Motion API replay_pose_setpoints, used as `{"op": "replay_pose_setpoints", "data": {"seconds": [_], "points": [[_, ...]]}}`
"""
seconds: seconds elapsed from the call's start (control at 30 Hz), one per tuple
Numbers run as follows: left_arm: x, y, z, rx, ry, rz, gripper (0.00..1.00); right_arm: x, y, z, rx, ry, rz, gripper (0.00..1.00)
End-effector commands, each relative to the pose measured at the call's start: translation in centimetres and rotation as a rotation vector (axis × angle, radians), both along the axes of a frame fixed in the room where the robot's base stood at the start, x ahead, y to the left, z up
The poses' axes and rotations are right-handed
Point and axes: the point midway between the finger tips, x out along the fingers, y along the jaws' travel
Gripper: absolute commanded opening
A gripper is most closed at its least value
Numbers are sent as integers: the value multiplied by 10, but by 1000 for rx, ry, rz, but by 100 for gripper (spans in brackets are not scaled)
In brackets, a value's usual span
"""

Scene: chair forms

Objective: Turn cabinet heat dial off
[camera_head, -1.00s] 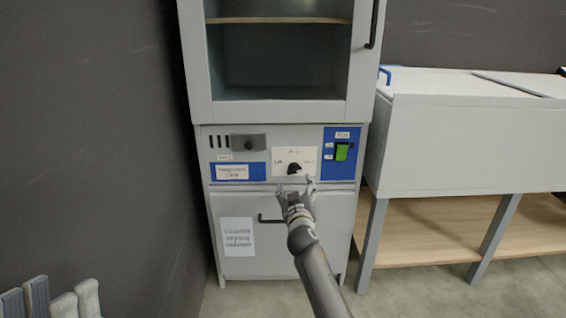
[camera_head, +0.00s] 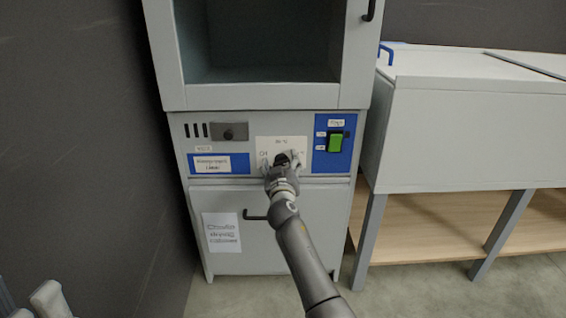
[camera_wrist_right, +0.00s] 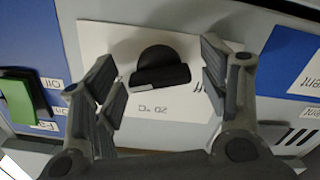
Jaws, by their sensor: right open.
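The black heat dial (camera_wrist_right: 160,66) sits on a white plate (camera_wrist_right: 95,40) on the cabinet's front panel. In the head view the dial (camera_head: 283,158) is partly hidden by my right gripper (camera_head: 280,160). In the right wrist view my right gripper (camera_wrist_right: 165,85) is open, with one finger on each side of the dial and gaps to it on both sides. The dial's straight grip edge shows below its rounded part. The grey cabinet (camera_head: 180,230) stands upright ahead.
A green switch (camera_head: 335,142) on a blue panel is right of the dial. A dark handle (camera_head: 255,215) is on the lower door, beside a paper sign (camera_head: 221,232). A grey chest (camera_head: 470,130) on a wooden-shelved stand is at the right. A dark wall is at the left.

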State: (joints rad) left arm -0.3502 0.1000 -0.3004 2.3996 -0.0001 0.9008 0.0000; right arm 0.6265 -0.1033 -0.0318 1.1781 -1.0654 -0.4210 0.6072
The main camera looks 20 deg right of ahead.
Motion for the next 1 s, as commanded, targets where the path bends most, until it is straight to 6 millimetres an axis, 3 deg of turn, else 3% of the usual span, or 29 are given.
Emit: {"op": "replay_pose_setpoints", "data": {"seconds": [0.13,0.5,1.0], "points": [[0,0,0,0,0,0,40,0,0,0,0,0,0,68],[0,0,0,0,1,-1,40,0,0,0,0,0,0,22],[0,0,2,1,2,0,40,0,0,0,-150,43,1,22]]}}
